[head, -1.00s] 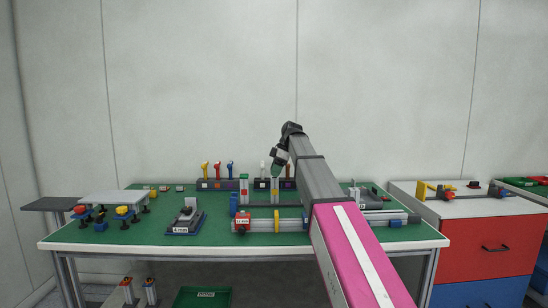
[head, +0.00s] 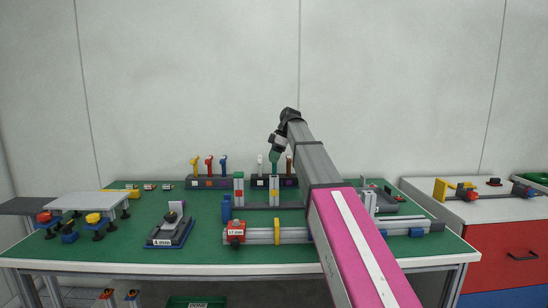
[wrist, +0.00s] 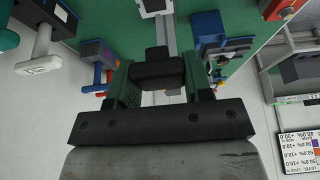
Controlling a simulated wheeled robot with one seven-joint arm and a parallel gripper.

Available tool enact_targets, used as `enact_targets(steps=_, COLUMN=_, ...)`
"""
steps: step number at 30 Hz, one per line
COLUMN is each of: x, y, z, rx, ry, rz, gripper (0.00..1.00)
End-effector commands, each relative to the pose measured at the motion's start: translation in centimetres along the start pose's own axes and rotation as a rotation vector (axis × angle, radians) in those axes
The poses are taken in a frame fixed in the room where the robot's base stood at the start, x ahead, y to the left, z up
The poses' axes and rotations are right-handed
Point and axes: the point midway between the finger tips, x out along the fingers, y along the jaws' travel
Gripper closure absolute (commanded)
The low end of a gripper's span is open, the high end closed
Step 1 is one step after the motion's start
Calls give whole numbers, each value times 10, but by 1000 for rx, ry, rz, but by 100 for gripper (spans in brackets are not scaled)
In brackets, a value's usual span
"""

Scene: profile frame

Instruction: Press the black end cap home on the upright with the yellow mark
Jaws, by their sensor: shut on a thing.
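My gripper (head: 274,166) points down over the right-hand of two short grey uprights (head: 274,191) on the bench. In the wrist view its green fingers (wrist: 158,88) are shut on a black end cap (wrist: 158,68). The cap hides in the head view, and I cannot tell whether it touches the upright's top. The left-hand upright (head: 239,191) has a green top and a red mark.
A grey profile with a yellow band (head: 277,232) and a red block lies in front of the uprights. Coloured-handled tools (head: 209,166) stand in a dark rack behind. A grey fixture (head: 173,225) stands left. The green bench (head: 120,245) is clear at front left.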

Motion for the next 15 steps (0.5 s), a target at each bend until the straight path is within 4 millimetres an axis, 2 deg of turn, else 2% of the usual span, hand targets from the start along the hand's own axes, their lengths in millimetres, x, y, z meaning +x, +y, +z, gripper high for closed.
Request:
enact_targets(steps=7, x=4, y=0, z=2, rx=0, ry=3, rz=0, gripper=76)
enact_targets(steps=15, x=18, y=0, z=8, rx=0, ry=2, rz=-1, gripper=76)
